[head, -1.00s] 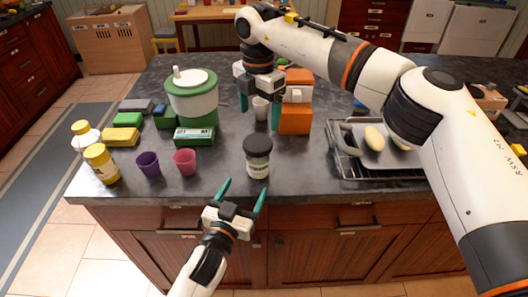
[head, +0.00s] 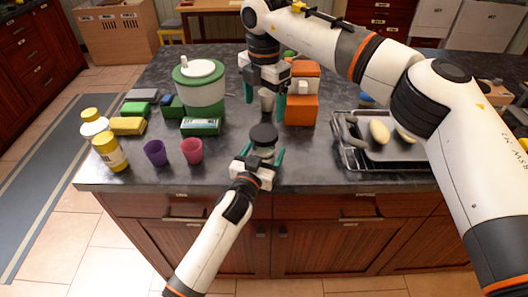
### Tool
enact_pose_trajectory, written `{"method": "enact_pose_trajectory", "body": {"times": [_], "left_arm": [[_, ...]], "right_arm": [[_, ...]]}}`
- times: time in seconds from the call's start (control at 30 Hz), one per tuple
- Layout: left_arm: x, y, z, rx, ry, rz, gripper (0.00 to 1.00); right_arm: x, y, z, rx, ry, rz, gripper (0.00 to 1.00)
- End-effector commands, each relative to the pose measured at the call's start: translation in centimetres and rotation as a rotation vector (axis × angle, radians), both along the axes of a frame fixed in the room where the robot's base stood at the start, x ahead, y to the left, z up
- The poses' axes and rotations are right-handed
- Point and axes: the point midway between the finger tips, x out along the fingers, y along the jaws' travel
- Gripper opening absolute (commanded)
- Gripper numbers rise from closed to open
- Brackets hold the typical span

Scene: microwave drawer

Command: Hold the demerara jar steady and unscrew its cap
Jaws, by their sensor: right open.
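The jar (head: 264,152) with a wide black cap (head: 263,134) stands upright near the counter's front edge; its label cannot be read here. My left gripper (head: 262,154) reaches it from the front, with one green finger at each side of the jar below the cap. The wrist hides the jar's lower part, and I cannot tell whether the fingers touch it. My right gripper (head: 264,103) points down behind the jar, open, fingers apart, not touching the cap.
A white cup (head: 267,99) stands behind, near the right gripper, beside orange boxes (head: 301,110). Purple (head: 155,153) and pink (head: 192,151) cups and a yellow bottle (head: 110,153) stand left. A tray (head: 385,151) on a rack lies right.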

Motion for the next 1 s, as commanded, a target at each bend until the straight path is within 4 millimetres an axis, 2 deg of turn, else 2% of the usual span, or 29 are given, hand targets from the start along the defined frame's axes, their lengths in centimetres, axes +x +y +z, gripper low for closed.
{"method": "enact_pose_trajectory", "body": {"times": [0.1,0.57,0.77,1.0], "left_arm": [[-0.01,0.00,0.02,0.000,0.000,0.000,0.77],[-0.03,0.02,0.00,0.000,0.000,0.000,0.02],[-0.03,0.03,-0.02,0.000,0.000,0.000,0.00],[-0.04,0.04,-0.04,0.000,0.001,0.000,0.00]], "right_arm": [[0.00,0.00,0.00,0.000,0.000,0.000,0.83],[0.01,-0.01,-0.01,0.000,0.000,-0.002,0.83],[-0.04,0.08,-0.08,0.002,0.002,-0.141,0.83],[-0.04,0.10,-0.09,0.000,0.002,-0.527,0.83]]}}
